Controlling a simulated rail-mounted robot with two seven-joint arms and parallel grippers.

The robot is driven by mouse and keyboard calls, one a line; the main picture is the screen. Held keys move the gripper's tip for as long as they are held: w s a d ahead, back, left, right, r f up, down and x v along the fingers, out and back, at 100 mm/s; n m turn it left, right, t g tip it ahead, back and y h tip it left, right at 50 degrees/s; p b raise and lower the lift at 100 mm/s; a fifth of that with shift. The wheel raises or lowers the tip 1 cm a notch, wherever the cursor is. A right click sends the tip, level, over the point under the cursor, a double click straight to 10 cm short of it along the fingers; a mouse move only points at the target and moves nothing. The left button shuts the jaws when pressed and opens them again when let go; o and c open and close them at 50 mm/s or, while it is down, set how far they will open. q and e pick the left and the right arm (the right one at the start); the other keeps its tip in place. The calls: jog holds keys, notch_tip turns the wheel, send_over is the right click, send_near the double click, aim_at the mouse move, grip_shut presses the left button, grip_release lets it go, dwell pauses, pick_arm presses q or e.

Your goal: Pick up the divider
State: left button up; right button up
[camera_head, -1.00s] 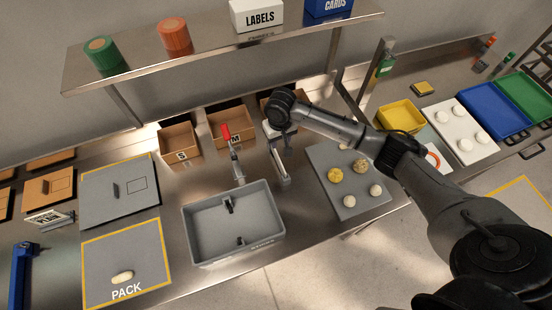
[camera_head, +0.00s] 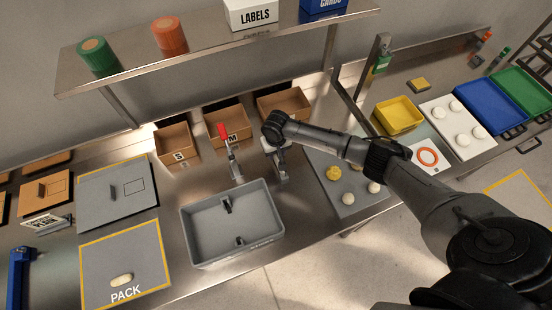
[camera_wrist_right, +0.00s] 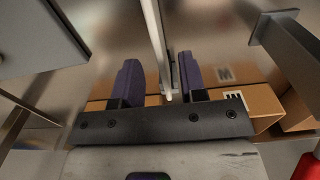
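The divider, a thin pale upright plate, is seen edge-on in the right wrist view (camera_wrist_right: 154,38), between my two dark fingers. In the head view its lower part (camera_head: 282,176) shows just below my right gripper (camera_head: 277,150), right of the grey bin (camera_head: 188,233). In the right wrist view my right gripper (camera_wrist_right: 160,84) is open around the plate, with a gap on the left finger's side. Whether the right finger touches it I cannot tell. The bin is empty apart from two dark slotted holders on its inner walls. My left gripper is out of view.
A red-handled clamp (camera_head: 227,145) stands close left of the gripper. Cardboard boxes (camera_head: 228,125) line the back. A grey board (camera_head: 350,205) with dough balls lies to the right. A metal shelf (camera_head: 200,62) hangs above the back.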

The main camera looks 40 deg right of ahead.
aim_at(276, 159)
jog(key=shift+f, duration=1.45)
jog(key=shift+c, duration=0.4)
grip_shut()
